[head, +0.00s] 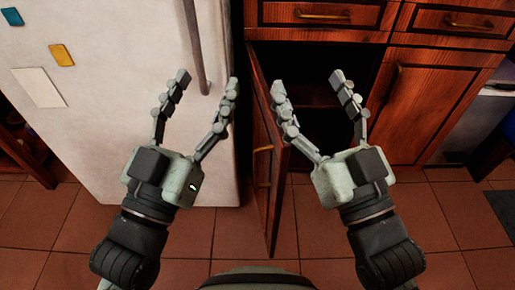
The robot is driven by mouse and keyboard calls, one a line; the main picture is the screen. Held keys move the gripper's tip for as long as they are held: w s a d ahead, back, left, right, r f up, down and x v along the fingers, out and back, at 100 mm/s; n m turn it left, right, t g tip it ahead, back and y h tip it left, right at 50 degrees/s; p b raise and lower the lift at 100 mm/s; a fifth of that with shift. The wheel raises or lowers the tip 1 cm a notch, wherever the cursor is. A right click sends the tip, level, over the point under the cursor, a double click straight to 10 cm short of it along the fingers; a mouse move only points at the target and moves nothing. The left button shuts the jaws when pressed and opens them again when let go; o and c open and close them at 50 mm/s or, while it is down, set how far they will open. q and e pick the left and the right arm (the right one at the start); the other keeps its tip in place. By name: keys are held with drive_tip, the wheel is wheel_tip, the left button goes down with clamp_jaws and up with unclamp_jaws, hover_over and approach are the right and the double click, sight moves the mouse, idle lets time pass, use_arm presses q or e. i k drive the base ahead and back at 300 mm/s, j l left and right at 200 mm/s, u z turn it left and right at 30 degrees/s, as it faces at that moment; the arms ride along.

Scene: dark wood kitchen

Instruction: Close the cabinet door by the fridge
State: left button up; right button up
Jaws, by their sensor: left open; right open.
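The cabinet door (268,185) by the white fridge (120,110) stands open, swung out toward me and seen nearly edge-on. Its hinge side is on the left, next to the fridge. A brass handle (262,149) shows on its left-facing side. The dark cabinet opening (325,120) is visible to the right of the door. My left gripper (206,82) is open and empty, in front of the fridge and left of the door. My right gripper (307,82) is open and empty, right of the door in front of the opening; its left finger overlaps the door's upper edge in view.
Drawers with brass handles (322,15) are above the opening. A closed wooden cabinet door (430,100) is to the right, with a metallic appliance (478,120) beyond.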

sight(269, 156)
drive_tip(key=j+z, duration=0.2)
drive_tip(key=j, duration=0.25)
drive_tip(key=k+j+z, duration=0.2)
drive_tip(key=j, duration=0.2)
drive_tip(key=j+z, duration=0.2)
drive_tip(key=j, duration=0.25)
drive_tip(key=i+l, duration=0.1)
drive_tip(key=l, duration=0.15)
drive_tip(key=i+l, duration=0.1)
drive_tip(key=l, duration=0.2)
